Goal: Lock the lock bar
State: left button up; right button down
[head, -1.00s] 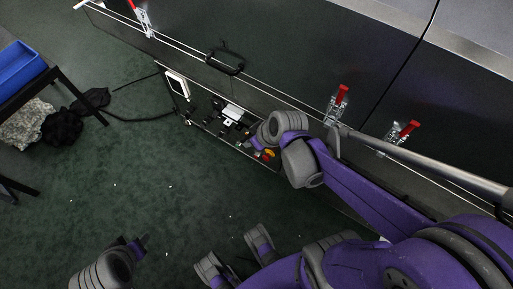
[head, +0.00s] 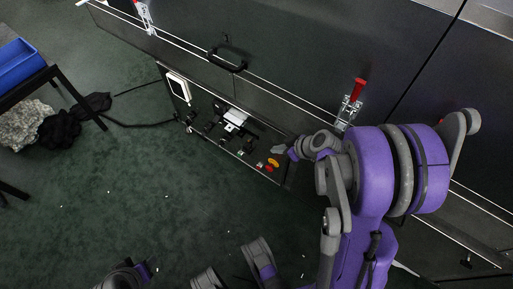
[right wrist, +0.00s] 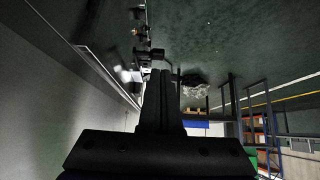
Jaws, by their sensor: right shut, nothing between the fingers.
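I cannot pick out the lock bar for certain. A toggle clamp with an upright red handle (head: 357,91) stands on the dark dryer front (head: 300,50) in the head view. My right gripper (head: 280,149) is shut and empty, left of and below that clamp and apart from it, over the small control panel. Its shut fingers (right wrist: 160,100) fill the middle of the right wrist view. My right arm covers the dryer front right of the clamp. My left gripper (head: 147,270) is partly visible at the bottom edge; its jaws are not clear.
A black handle (head: 227,62) sticks out from the dryer front. The control panel (head: 225,130) has a red and a yellow button. Another clamp (head: 145,17) is at the upper left. A blue bin (head: 18,64) stands at the left. The green floor (head: 120,190) is mostly clear.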

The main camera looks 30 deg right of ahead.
jog(key=w+r+b+x, duration=0.1)
jog(key=b+x, duration=0.3)
jog(key=x, duration=0.9)
jog(key=shift+w+a+f, duration=0.2)
jog(key=shift+a+f, duration=0.1)
jog(key=shift+a, duration=0.05)
jog(key=shift+w, duration=0.1)
jog(key=w+a, duration=0.2)
jog(key=w, duration=0.4)
jog(key=shift+a, duration=0.3)
jog(key=shift+r, duration=0.15)
